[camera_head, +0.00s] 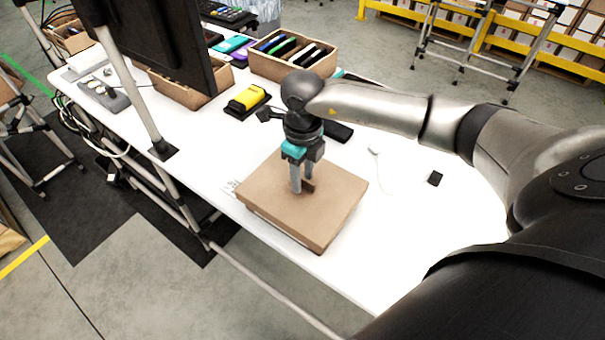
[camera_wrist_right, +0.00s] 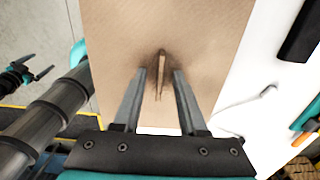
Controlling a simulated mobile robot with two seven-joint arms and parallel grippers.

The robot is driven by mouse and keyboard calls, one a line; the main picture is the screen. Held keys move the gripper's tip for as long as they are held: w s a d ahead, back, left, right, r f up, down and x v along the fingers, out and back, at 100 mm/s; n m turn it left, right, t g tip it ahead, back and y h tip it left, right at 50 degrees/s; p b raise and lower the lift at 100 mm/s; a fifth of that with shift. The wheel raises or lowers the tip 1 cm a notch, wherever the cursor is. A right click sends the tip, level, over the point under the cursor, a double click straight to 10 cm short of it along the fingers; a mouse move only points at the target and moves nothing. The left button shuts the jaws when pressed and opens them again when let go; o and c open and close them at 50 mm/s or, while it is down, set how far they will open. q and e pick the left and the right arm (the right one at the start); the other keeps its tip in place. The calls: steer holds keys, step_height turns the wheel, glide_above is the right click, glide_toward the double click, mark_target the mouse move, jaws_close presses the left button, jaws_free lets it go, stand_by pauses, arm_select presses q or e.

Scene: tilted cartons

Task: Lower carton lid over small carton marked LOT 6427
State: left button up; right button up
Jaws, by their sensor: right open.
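A brown carton lid (camera_head: 335,195) lies flat near the table's front edge. A small upright tab stands at the middle of its top. My right gripper (camera_head: 302,188) is over the lid, fingers pointing down. In the right wrist view its two fingers (camera_wrist_right: 160,78) are apart, with the tab (camera_wrist_right: 162,75) between their tips. The lid (camera_wrist_right: 205,30) fills the middle of that view. Any carton underneath is hidden by the lid, and no LOT 6427 marking is readable. My left gripper (camera_wrist_right: 40,70) shows small at the left of the wrist view; its opening is unclear.
The white table (camera_head: 420,225) is clear to the right, apart from a small black block (camera_head: 435,178) and a white corded item (camera_head: 374,150). A yellow and black item (camera_head: 247,99), an open carton of goods (camera_head: 293,58) and a monitor (camera_head: 150,40) stand behind.

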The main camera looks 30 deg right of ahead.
step_height(320, 180, up, 22)
steer(key=p, duration=0.5)
steer(key=shift+r+p, duration=0.15)
steer(key=shift+p, duration=0.15)
stand_by(0.4)
